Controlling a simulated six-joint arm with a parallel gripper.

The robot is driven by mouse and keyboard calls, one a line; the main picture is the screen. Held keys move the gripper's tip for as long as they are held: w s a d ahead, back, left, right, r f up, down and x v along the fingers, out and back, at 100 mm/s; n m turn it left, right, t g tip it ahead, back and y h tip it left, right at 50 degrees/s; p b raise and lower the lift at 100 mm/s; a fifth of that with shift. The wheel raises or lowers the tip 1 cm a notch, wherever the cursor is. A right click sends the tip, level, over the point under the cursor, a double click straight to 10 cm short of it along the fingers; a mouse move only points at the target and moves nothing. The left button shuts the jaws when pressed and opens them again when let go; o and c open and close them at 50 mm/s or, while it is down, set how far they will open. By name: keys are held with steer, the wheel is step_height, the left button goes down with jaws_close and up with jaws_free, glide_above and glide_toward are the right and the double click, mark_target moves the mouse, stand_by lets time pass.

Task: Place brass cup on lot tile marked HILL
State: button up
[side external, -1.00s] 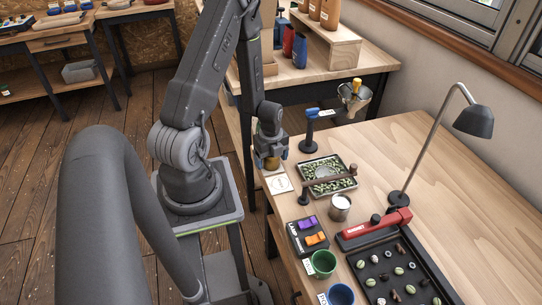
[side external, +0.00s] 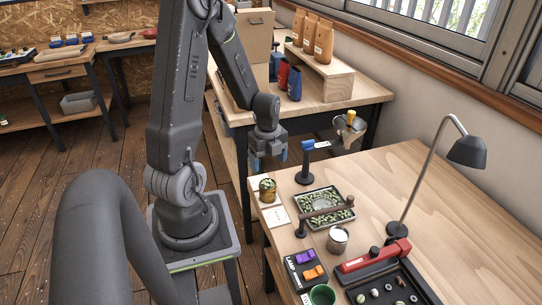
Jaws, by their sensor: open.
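The brass cup (side external: 267,190) stands upright at the far left corner of the near table, with greenish contents showing in its mouth. It appears to rest on a pale lot tile (side external: 256,183), which it partly covers. A second pale lot tile (side external: 276,217) lies just in front of it, bare. The lettering on both tiles is too small to read, so I cannot tell which is HILL. My gripper (side external: 267,168) is open and empty, pointing down above and behind the cup, apart from it.
A black stand with a blue top (side external: 306,160) is right of the cup. A tray of green beans (side external: 324,206) with a wooden-handled tool, a white-filled metal cup (side external: 338,239), a lamp switch box (side external: 305,269) and a desk lamp (side external: 467,150) stand nearby.

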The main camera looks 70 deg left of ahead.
steer(key=w+d+r+n+t, duration=0.1)
steer(key=d+r+n+t, duration=0.3)
steer(key=d+r+n, duration=1)
steer(key=s+d+r+n+t, duration=0.1)
steer(key=s+d+r, duration=0.3)
steer(key=d+r, duration=0.3)
steer(key=shift+s+d+r+n+t, duration=0.3)
steer(key=shift+s+d+n, duration=0.1)
steer(key=shift+d, duration=0.2)
